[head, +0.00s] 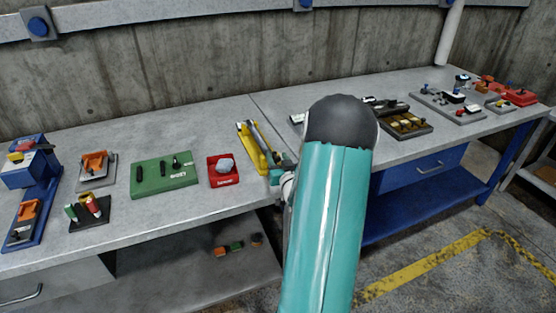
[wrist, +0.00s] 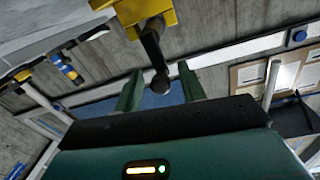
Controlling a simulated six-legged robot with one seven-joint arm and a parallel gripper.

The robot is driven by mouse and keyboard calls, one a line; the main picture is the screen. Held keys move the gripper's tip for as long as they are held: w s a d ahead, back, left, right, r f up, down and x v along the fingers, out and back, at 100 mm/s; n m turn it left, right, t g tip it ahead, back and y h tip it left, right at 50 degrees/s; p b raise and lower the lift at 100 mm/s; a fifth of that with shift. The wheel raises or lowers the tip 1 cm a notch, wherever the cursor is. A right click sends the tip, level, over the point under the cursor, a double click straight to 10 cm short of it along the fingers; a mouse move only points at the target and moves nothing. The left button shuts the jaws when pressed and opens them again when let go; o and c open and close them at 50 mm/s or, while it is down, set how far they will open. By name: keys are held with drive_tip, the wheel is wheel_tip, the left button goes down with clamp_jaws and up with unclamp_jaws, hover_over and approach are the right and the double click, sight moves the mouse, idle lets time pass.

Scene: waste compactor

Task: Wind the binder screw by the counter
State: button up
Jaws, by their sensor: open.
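In the head view, a yellow fixture (head: 256,148) with a long grey bar stands on the workbench, just left of my arm. It looks like the binder screw, but I cannot be sure. In the wrist view, a yellow block (wrist: 144,12) carries a dark crank arm (wrist: 152,45) ending in a round black knob (wrist: 160,84). My gripper (wrist: 161,72) is open, with its two green fingers either side of the knob; I cannot tell if either touches it. In the head view my arm hides most of the gripper. I cannot make out a counter.
A red tray (head: 223,180) and a green board (head: 150,184) sit left of the yellow fixture. A brown tray (head: 404,128) and grey boards with small parts lie to the right. A concrete wall (head: 190,60) stands behind the bench. The floor at front right is clear.

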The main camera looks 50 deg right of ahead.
drive_tip(key=shift+w, duration=0.1)
clamp_jaws()
drive_tip(key=shift+d+m, duration=0.15)
drive_tip(key=shift+m, duration=0.25)
drive_tip(key=m, duration=0.1)
drive_tip(key=s+d+m, duration=0.1)
drive_tip(key=m, duration=0.1)
drive_tip(key=shift+f, duration=0.15)
drive_tip(key=m, duration=0.3)
drive_tip(key=shift+s+d+f+y, duration=0.2)
drive_tip(key=shift+d+f+y, duration=0.05)
drive_tip(key=shift+d+y, duration=0.1)
drive_tip(key=m, duration=0.1)
drive_tip(key=f+m, duration=0.1)
drive_tip(key=m, duration=0.1)
drive_tip(key=d+m, duration=0.1)
drive_tip(key=m, duration=0.1)
drive_tip(key=shift+s+f, duration=0.25)
drive_tip(key=shift+s, duration=0.1)
drive_tip(key=m, duration=0.1)
drive_tip(key=f+m, duration=0.1)
drive_tip(key=m, duration=0.1)
drive_tip(key=shift+s+d+y, duration=0.1)
drive_tip(key=shift+d+y, duration=0.1)
drive_tip(key=shift+y, duration=0.05)
drive_tip(key=shift+f+m, duration=0.4)
drive_tip(key=shift+m, duration=0.7)
